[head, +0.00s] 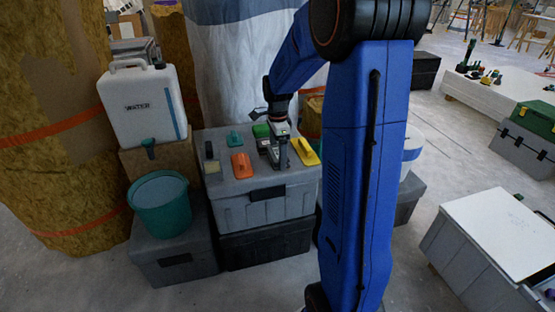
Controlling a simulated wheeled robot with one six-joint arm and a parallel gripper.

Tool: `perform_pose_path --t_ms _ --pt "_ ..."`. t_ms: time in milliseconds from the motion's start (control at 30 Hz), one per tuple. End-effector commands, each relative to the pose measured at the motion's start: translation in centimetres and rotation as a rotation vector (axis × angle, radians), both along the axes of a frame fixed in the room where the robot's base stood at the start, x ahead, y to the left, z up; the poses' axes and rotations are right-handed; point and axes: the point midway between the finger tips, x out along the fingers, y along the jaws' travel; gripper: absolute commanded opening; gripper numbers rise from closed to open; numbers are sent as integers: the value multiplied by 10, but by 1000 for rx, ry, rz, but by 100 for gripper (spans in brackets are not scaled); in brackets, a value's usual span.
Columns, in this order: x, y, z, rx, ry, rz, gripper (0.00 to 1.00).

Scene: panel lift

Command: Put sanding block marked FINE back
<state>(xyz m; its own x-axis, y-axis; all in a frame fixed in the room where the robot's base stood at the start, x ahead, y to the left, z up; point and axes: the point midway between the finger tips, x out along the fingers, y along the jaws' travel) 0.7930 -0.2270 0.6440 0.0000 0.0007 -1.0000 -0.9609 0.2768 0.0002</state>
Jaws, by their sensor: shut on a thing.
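My gripper (277,157) is low over the grey toolbox lid (275,184), pointing down. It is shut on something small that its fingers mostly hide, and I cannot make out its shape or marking. An orange hand tool (241,166) is on the lid left of my gripper. A green tool (235,141) is behind the orange one. A second green block (261,131) shows just behind my gripper, partly covered. A yellow tool (305,151) is to the right. No FINE lettering is readable on any of them.
A dark-topped upright piece (211,158) stands at the lid's left edge. A teal bucket (160,204) and a white water canister (143,106) stand left of the toolbox. A white-topped crate (495,235) is at right. Open floor lies between.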

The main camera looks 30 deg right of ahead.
Motion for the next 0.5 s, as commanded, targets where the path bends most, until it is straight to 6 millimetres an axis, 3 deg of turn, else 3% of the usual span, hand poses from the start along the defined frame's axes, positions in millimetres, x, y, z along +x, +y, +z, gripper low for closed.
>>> perform_pose_path --t_ms 167,500 --pt "0 0 -22 0 1 0 62" --pt "0 0 -26 0 0 0 62"
